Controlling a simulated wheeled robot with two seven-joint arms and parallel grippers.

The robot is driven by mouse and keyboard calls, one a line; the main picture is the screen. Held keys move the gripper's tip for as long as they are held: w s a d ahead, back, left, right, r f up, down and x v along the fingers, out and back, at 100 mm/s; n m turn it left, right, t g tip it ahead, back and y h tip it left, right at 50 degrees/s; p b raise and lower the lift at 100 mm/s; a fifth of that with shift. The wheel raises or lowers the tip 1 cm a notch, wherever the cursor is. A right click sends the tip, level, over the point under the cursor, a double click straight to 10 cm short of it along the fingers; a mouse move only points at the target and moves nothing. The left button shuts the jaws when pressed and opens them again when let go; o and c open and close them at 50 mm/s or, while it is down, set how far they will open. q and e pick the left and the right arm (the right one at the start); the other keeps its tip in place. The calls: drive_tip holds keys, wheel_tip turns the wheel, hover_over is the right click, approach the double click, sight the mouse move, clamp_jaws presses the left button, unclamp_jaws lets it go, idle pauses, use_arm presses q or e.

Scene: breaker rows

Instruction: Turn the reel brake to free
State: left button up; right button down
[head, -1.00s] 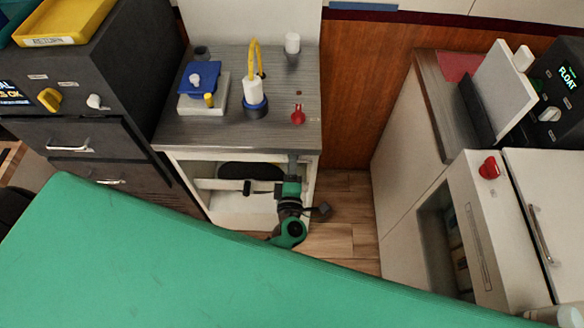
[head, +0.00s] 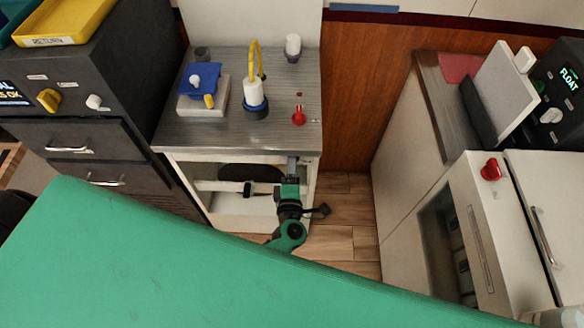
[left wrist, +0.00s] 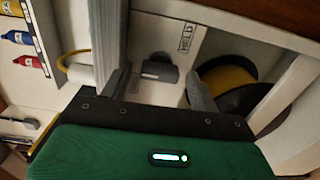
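In the left wrist view, a dark grey knob (left wrist: 157,70) with a pale mark is on a white panel inside the open cabinet, beside a label (left wrist: 189,38) reading HELD. A black reel (left wrist: 230,88) with a yellow middle is to its right. My left gripper (left wrist: 157,80) is open, with one finger on each side of the knob in the picture; I cannot tell whether they touch it. In the head view my left gripper (head: 291,166) reaches under the grey counter (head: 235,125), its fingertips mostly hidden. My right gripper is not in view.
A white cabinet edge (left wrist: 286,80) stands close to the right in the wrist view. A red knob (head: 299,117) and a white-and-blue fixture with a yellow spout (head: 255,90) stand on the counter. A green surface (head: 150,255) fills the near side. Wooden floor (head: 345,215) shows to the right.

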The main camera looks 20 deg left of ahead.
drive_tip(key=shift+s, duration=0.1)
use_arm(q)
drive_tip(key=b+v, duration=0.2)
drive_tip(key=v, duration=1.1)
drive_tip(key=shift+s+b, duration=0.35)
drive_tip(key=shift+s, duration=0.05)
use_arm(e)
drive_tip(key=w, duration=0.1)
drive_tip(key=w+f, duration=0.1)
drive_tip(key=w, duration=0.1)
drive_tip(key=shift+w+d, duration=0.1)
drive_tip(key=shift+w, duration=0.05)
use_arm(q)
drive_tip(key=shift+d, duration=0.1)
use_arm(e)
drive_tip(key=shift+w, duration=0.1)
